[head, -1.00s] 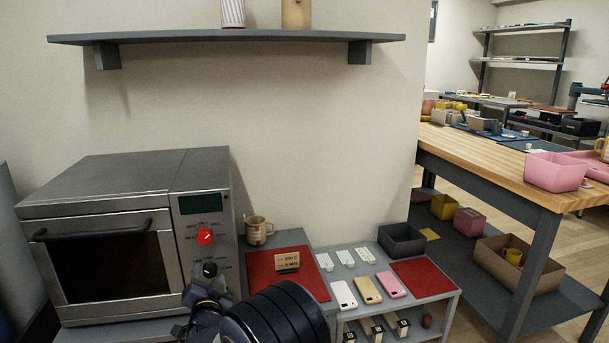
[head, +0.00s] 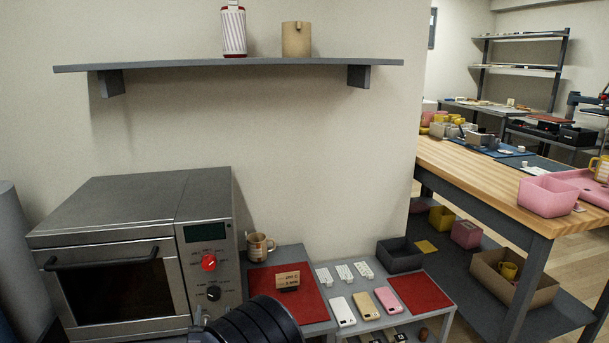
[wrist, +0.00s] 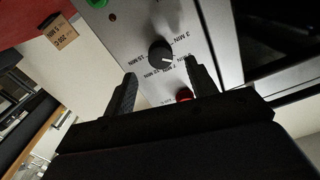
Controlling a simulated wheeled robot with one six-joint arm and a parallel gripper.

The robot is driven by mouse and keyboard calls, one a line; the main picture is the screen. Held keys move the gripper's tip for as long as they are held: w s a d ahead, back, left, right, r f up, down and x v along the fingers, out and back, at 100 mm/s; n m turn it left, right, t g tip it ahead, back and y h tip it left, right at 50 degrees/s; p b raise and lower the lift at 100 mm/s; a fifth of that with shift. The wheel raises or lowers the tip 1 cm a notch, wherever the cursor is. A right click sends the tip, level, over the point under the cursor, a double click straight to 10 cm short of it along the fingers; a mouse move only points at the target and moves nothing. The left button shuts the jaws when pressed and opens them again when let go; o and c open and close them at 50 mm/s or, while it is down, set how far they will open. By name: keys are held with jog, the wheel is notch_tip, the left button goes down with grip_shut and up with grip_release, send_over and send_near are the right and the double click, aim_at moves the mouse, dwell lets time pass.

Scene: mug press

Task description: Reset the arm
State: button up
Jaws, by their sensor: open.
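My gripper (wrist: 160,70) is open and empty in the wrist view, its two dark fingers spread in front of the oven's control panel. The black knob (wrist: 161,54) shows between the fingertips, and the red knob (wrist: 184,97) is partly hidden near the right finger's base. I cannot tell the gap to the panel. In the head view the steel oven (head: 120,210) is at left with its door shut. Its red knob (head: 208,263) and black knob (head: 213,293) are both visible. My dark arm crosses the bottom edge; the fingers are hardly visible there.
Several phones and chargers lie on the low table. A wall shelf (head: 230,65) hangs above. A wooden workbench (head: 470,175) is at right.

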jog(key=shift+v, duration=2.05)
jog(key=shift+r, duration=0.1)
